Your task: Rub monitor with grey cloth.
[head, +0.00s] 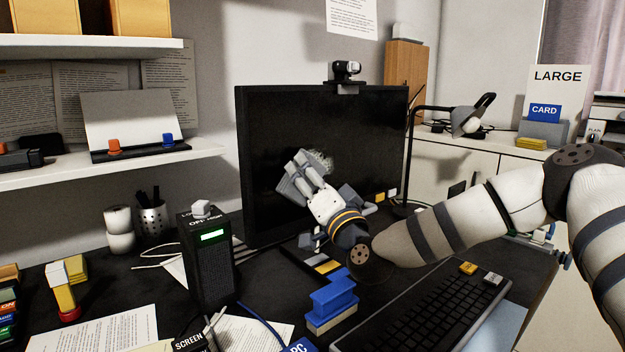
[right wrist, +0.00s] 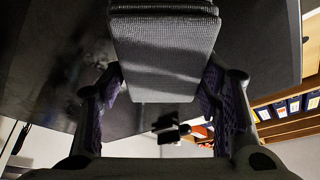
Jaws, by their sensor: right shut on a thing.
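The black monitor (head: 262,130) stands upright at the back of the desk with a camera on its top edge. A pale smudgy patch (head: 322,158) shows on its screen just above my right gripper (head: 306,178). That gripper is shut on the folded grey cloth (head: 290,190), held in front of the screen. In the right wrist view the cloth (right wrist: 165,60) is a thick folded pad between the two fingers, with the dark screen (right wrist: 60,60) behind it. I cannot tell whether the cloth touches the screen. My left gripper is not in view.
A black box with a green display (head: 212,255) stands left of the monitor. A blue block (head: 332,298) and a keyboard (head: 425,310) lie in front. A desk lamp (head: 462,120) is at the right. Shelves (head: 100,170) hang at the left.

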